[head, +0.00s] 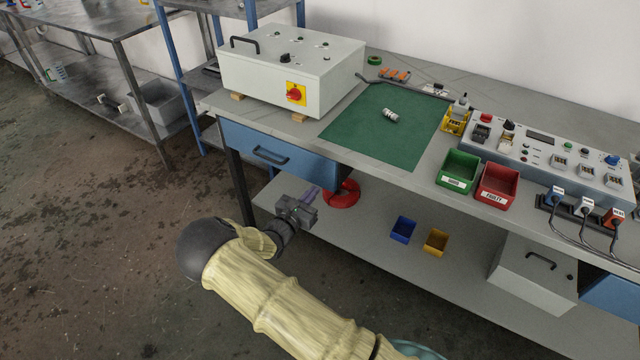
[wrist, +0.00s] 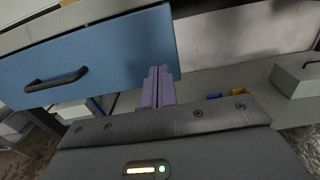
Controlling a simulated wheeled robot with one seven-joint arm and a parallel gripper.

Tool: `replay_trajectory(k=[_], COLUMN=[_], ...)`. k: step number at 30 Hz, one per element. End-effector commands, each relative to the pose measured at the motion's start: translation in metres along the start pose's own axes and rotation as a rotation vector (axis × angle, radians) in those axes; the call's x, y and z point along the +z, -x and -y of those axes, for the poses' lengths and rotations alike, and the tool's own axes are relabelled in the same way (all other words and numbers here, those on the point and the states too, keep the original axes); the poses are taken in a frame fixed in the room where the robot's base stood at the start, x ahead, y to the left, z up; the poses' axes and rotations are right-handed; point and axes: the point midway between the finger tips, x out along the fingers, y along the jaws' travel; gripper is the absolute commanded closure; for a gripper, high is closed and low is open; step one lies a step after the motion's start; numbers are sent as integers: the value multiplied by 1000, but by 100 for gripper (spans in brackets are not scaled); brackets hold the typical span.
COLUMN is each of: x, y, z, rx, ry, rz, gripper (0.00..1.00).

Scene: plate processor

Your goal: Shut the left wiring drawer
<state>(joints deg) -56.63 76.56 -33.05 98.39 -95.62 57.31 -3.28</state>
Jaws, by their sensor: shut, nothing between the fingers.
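The left wiring drawer (head: 235,137) has a blue front and a dark bar handle (head: 270,156), under the left end of the bench. The wrist view shows the drawer front (wrist: 125,50) at upper left with its handle (wrist: 56,80). How far it stands out from the bench is hard to tell. My gripper (head: 314,190) is just below the right part of the drawer front. Its purple fingers (wrist: 157,72) are together and empty, overlapping the front's lower right corner in the wrist view. I cannot tell whether they touch it.
A red coil (head: 343,196) is just right of my fingers. The lower shelf holds a blue bin (head: 403,229), a yellow bin (head: 436,241) and a grey box (head: 530,275). A switch box (head: 270,85) stands on the bench above the drawer. The floor at left is clear.

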Motion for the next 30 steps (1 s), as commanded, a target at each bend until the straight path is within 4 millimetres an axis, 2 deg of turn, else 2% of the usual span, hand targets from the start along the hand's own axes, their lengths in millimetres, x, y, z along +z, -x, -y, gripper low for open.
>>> replay_trajectory(k=[1, 6, 12, 17, 30], x=[0, -1, -1, -1, -2], y=[12, 44, 75, 84, 83], z=[0, 1, 2, 2, 3], rx=[2, -2, -5, -6, -7], ry=[1, 2, 2, 1, 1], rz=[-1, -1, -2, -1, -2], gripper=[100, 100, 100, 100, 100])
